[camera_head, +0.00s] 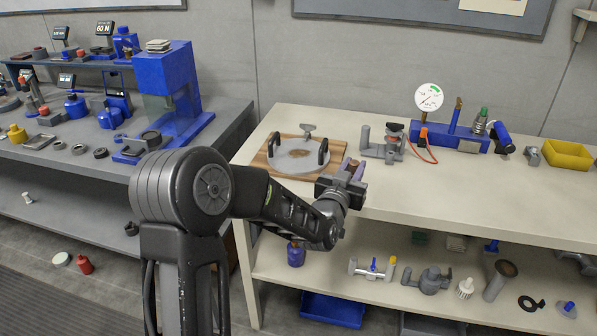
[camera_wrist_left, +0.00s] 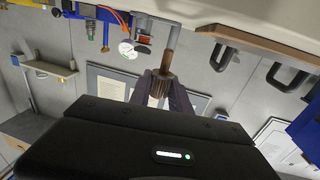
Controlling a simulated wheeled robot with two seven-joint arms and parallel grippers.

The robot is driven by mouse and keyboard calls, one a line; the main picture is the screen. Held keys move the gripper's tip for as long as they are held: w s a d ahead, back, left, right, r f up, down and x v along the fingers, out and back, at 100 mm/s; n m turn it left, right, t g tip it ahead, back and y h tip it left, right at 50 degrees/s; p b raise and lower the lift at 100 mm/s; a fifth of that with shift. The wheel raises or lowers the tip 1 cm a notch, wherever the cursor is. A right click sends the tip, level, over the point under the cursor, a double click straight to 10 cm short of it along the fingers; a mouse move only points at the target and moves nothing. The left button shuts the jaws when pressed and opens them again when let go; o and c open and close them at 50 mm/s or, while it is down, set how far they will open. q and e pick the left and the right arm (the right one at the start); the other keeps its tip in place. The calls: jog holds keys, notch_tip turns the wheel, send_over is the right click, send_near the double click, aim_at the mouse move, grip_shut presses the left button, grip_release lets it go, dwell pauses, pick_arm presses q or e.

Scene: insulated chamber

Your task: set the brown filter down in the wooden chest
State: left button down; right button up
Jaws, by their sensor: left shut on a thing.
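My left gripper (camera_head: 350,171) is over the left part of the cream bench, just right of the wooden piece. In the left wrist view (camera_wrist_left: 165,98) its fingers are shut on a small brown ribbed piece with a stem, the brown filter (camera_wrist_left: 162,82). In the head view I cannot make the filter out clearly. A low wooden piece (camera_head: 262,160), likely the chest, lies on the bench with a round grey plate (camera_head: 296,163) and two black handles on it. Its wooden edge (camera_wrist_left: 262,42) also shows in the left wrist view. My right gripper is out of view.
Behind the gripper stand a grey fixture (camera_head: 382,151) and a blue device with a round gauge (camera_head: 429,97). A yellow bin (camera_head: 567,155) is at the right. The bench front right of my gripper is clear. A lower shelf (camera_head: 340,285) holds several fittings.

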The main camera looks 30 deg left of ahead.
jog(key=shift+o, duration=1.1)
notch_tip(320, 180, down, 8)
jog(key=b, duration=0.5)
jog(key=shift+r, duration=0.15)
pick_arm(q)
jog(key=a+r+n+y, duration=0.1)
jog(key=a+r+y, duration=0.1)
jog(key=a+r, duration=0.5)
jog(key=a, duration=0.5)
jog(key=shift+s+r+n+g+y, duration=0.2)
jog(key=shift+n+g+y, duration=0.1)
jog(key=shift+n+g, duration=0.1)
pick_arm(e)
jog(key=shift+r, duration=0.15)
pick_arm(q)
jog(key=shift+f+b, duration=0.55)
jog(key=shift+f, duration=2.65)
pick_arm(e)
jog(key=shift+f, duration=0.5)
pick_arm(q)
jog(key=shift+f, duration=1.85)
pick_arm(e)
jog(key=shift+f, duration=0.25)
